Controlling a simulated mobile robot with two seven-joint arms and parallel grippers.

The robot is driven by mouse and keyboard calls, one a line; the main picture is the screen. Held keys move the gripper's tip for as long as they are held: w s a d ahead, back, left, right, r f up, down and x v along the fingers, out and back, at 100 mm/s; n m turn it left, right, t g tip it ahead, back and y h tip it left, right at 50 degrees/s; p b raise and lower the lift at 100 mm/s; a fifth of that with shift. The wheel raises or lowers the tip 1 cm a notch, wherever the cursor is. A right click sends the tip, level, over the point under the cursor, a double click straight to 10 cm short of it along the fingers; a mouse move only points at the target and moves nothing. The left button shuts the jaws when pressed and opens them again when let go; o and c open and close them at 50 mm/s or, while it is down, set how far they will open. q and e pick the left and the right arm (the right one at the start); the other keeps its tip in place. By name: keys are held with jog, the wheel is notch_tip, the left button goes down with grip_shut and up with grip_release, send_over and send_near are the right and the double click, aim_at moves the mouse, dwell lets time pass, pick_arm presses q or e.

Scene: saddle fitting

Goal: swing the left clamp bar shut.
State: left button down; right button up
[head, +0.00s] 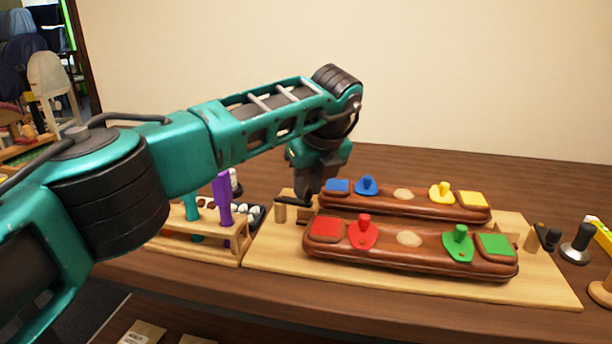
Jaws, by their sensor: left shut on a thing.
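The left clamp bar (291,201) is a short dark bar on a wooden post (280,213) at the left end of the light wooden board (400,272). My left gripper (304,196) comes down from above at the bar's right end and is shut on it. The fingertips are small and dark here, so the exact contact is hard to see. The front brown saddle piece (385,258) has red and green pads, and the rear piece (410,208) has blue and yellow ones. The right clamp bar (543,233) stands by a post at the right end. My right gripper is out of view.
A wooden rack (195,250) with purple- and teal-handled tools (224,198) stands left of the board. The table behind the saddle pieces is clear.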

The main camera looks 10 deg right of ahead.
pick_arm(q)
jog(key=shift+w+d+r+n+p, duration=0.15)
jog(key=shift+w+n+p, duration=0.1)
jog(key=shift+n+p, duration=0.25)
dwell(0.3)
jog(key=c, duration=1)
grip_release()
jog(key=p+v, duration=0.1)
jog(key=v, duration=1.1)
jog(key=shift+d+r, duration=0.25)
jog(key=shift+r, duration=0.05)
